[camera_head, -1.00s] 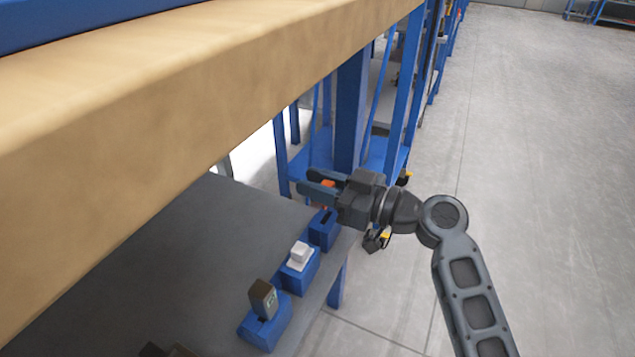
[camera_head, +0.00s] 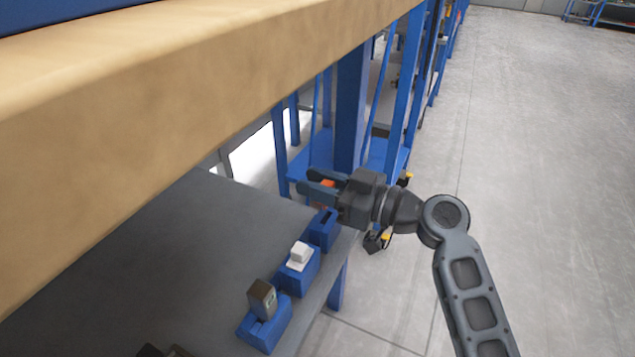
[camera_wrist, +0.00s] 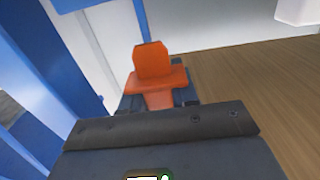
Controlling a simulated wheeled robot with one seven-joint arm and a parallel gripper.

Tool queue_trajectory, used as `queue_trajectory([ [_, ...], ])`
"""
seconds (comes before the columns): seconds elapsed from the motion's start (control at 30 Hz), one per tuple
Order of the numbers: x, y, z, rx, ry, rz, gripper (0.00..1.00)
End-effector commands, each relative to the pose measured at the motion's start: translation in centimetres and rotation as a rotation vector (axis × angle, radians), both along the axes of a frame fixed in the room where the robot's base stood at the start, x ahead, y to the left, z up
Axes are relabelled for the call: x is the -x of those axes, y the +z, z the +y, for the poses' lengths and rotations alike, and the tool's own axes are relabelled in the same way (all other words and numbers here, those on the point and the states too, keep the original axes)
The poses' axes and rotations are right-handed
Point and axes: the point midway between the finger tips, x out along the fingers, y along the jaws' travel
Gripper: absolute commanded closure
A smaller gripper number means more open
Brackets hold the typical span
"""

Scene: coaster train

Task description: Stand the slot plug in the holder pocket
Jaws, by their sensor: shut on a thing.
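The slot plug (camera_wrist: 152,62) is orange, with a rounded upper block and a wider flange below it. My gripper (camera_head: 305,184) is shut on the plug, and a bit of orange (camera_head: 326,184) shows between its fingers in the head view. The holder with an empty-looking dark slot (camera_head: 323,229) is a blue block at the far right end of the grey table. My gripper appears above this holder and apart from it. I cannot tell exactly how far above. The plug's lower end is hidden by the gripper in the wrist view.
Two more blue holders stand nearer along the table (camera_head: 190,240) edge, one with a white piece (camera_head: 299,254), one with a dark brown piece (camera_head: 262,298). A thick wooden shelf beam (camera_head: 180,100) hangs over the table. A blue post (camera_head: 350,110) stands behind my gripper.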

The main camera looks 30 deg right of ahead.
Motion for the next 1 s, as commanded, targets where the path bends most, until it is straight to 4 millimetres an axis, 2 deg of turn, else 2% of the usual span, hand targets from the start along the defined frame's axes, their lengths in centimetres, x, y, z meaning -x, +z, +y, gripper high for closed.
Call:
queue_trajectory([
  [0.53,0.0,0.0,0.0,0.0,0.0,0.0,1.0],
  [1.0,0.0,-1.0,0.0,-0.001,0.001,0.001,1.0],
])
